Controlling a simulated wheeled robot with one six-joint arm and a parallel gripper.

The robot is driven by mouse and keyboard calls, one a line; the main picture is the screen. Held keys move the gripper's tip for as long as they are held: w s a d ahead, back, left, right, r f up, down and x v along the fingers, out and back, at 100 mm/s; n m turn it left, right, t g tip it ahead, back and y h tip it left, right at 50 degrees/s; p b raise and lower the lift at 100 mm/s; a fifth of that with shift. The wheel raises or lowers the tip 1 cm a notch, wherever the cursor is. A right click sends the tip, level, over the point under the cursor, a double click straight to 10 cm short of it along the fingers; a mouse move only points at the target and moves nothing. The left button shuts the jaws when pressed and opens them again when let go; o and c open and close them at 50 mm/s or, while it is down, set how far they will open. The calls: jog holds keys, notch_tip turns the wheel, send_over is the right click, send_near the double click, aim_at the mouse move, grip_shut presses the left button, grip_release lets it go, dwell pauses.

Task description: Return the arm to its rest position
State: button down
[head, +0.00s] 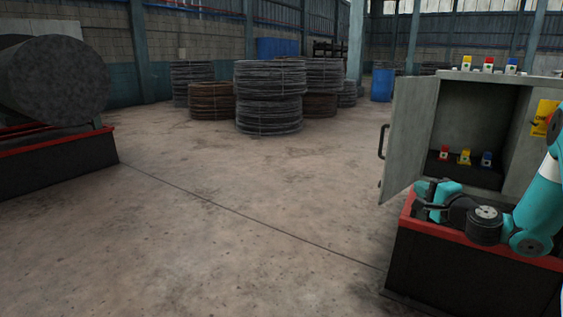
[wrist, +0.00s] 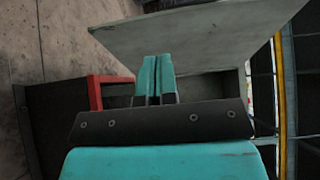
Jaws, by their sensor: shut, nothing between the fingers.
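My gripper (wrist: 157,62) shows in the wrist view with its two teal fingers close together and nothing between them. In the head view my arm comes in from the right edge, and my gripper (head: 425,192) is at its left end, low in front of the open cabinet. The grey cabinet (head: 403,130) has its door swung open to the left. The door also shows in the wrist view as a large grey panel (wrist: 190,35) beyond the fingers. I cannot tell whether the fingers touch anything.
The cabinet stands on a dark base with a red rim (head: 450,236). Coloured switches (head: 464,157) sit inside and more on top (head: 488,63). A large drum (head: 60,80) is at the left. Wire coils (head: 268,97) stand at the back. The middle floor (head: 230,210) is clear.

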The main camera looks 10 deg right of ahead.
jog(key=s+a+r+n+g+y, duration=0.25)
jog(key=a+n, duration=0.25)
jog(key=a, duration=0.5)
jog(key=s+a+r+n+g+y, duration=0.1)
jog(key=a+r+n+g+y, duration=0.2)
jog(key=a, duration=0.6)
jog(key=s+a+r+n+g+y, duration=0.1)
jog(key=s+a+n+g+y, duration=0.2)
jog(key=a+n, duration=0.5)
jog(key=s+a+n+g+h, duration=0.2)
jog(key=s+a+n+g, duration=0.4)
jog(key=s+a, duration=0.65)
jog(key=s+d+n+g+h, duration=0.2)
jog(key=s+d+g+h, duration=0.15)
jog(key=s, duration=1.05)
notch_tip(320, 180, up, 24)
jog(key=a+p, duration=0.1)
jog(key=p, duration=2.3)
jog(key=shift+w, duration=0.2)
